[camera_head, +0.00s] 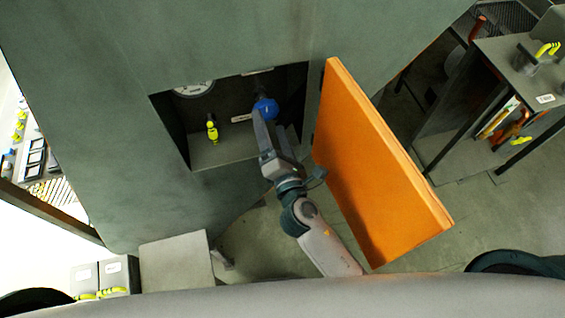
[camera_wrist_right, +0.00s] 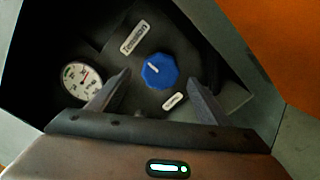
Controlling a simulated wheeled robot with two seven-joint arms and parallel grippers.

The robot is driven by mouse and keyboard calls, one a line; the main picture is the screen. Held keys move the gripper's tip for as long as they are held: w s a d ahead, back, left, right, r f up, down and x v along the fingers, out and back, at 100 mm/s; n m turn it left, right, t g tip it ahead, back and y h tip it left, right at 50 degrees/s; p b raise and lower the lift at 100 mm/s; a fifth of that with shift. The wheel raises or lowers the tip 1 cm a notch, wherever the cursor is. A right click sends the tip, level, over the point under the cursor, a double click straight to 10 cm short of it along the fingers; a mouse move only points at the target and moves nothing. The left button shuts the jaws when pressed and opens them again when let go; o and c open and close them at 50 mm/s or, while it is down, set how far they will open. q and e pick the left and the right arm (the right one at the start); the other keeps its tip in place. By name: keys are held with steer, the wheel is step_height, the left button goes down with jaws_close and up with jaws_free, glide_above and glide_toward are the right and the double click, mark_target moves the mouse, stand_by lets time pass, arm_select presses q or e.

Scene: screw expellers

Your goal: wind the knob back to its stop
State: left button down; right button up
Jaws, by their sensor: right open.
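The blue knob (camera_head: 265,108) sits inside a recess in the grey-green cabinet in the head view. In the right wrist view the knob (camera_wrist_right: 160,71) is a faceted blue dial with a white pointer line, between two small white label plates. My right gripper (camera_head: 262,122) reaches up to the recess. In the wrist view its two fingers (camera_wrist_right: 160,85) stand apart on either side below the knob, with nothing between them. I cannot tell whether either finger touches the knob. My left gripper is not in view.
An open orange door (camera_head: 370,165) stands right of my right arm. A round gauge (camera_wrist_right: 82,80) is left of the knob. A yellow-green fitting (camera_head: 212,130) stands in the recess. A grey shelf unit (camera_head: 470,110) is at the right, and a grey box (camera_head: 175,262) is below the recess.

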steer(key=s+d+b, duration=0.2)
steer(key=s+b, duration=0.1)
steer(key=s, duration=0.7)
steer(key=shift+s, duration=0.15)
step_height(320, 180, down, 23)
steer(key=d+m+g+b, duration=0.1)
steer(key=d+m+g, duration=0.1)
steer(key=m+g, duration=0.25)
steer(key=s+d+f+m+g+h+b, duration=0.1)
steer(key=s+d+f+m+g, duration=0.15)
steer(key=f, duration=0.75)
steer(key=s+d+f+m+g, duration=0.2)
steer(key=s+d+f+m, duration=0.15)
steer(key=f, duration=0.65)
steer(key=s+d+f+m+g+h+b, duration=0.1)
steer(key=s+d+f+m+g, duration=0.2)
steer(key=s+d+f+m, duration=0.4)
steer(key=s+d+f+m+g+h+b, duration=0.1)
steer(key=s+d+f+m+g, duration=0.3)
steer(key=s+f, duration=1.2)
steer(key=s+d+m, duration=0.3)
steer(key=s, duration=0.4)
steer(key=shift+s+d+f+g, duration=0.15)
steer(key=shift+s+f+g, duration=0.05)
steer(key=shift+s+g, duration=0.15)
